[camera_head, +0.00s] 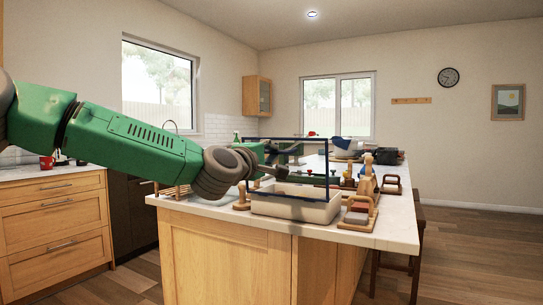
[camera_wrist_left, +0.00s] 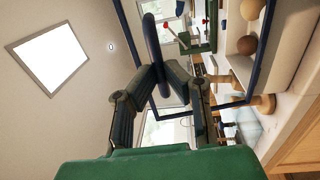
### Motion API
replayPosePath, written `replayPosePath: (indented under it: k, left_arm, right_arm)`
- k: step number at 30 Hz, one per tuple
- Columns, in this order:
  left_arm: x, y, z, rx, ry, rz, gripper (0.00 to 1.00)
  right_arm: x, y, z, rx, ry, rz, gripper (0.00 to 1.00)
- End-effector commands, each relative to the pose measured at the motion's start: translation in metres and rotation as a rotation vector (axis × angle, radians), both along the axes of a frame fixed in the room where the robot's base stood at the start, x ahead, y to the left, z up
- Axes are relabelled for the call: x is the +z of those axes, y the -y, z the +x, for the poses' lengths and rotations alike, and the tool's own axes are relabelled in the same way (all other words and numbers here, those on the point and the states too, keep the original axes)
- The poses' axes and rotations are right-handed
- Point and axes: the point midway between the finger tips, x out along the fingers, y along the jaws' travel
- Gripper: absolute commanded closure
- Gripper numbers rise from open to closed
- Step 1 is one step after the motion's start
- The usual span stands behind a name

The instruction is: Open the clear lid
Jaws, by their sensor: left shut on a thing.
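The clear lid (camera_head: 302,139) has a dark blue frame and stands raised, roughly upright, above the white box (camera_head: 290,208) in the head view. Its blue frame (camera_wrist_left: 262,60) also shows in the wrist view. My left gripper (camera_head: 280,158) is at the lid, its fingers partly hidden behind the frame. In the wrist view, the left gripper (camera_wrist_left: 160,78) is shut on the lid's dark blue loop handle (camera_wrist_left: 151,38). Round brown balls (camera_wrist_left: 246,45) lie in the box. My right gripper is not in view.
The box stands near the front of the white island counter (camera_head: 391,231). Several wooden tools (camera_head: 367,182) and dark items crowd the counter behind. A small wooden piece (camera_head: 241,198) stands at the box's left.

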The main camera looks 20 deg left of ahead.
Motion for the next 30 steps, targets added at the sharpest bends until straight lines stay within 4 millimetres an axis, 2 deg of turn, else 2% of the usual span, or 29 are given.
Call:
replayPosePath:
  k: [1, 12, 13, 14, 30]
  left_arm:
    - [-0.009, -0.0025, 0.0014, 0.004, -0.015, 0.0, 1.0]
    - [-0.0123, -0.0021, 0.0022, 0.002, -0.021, 0.0, 1.0]
    - [-0.0124, -0.002, 0.0022, 0.002, -0.021, 0.001, 0.8]
    - [-0.0124, -0.002, 0.0022, 0.002, -0.021, 0.001, 0.7]
    - [-0.0044, -0.0007, -0.0035, 0.0, -0.008, 0.001, 0.69]
  right_arm:
    - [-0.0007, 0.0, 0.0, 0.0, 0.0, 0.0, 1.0]
    - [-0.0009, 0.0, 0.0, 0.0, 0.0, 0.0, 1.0]
    - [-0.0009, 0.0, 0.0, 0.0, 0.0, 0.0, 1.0]
    - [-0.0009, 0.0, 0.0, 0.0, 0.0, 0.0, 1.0]
    - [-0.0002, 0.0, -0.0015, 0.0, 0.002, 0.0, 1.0]
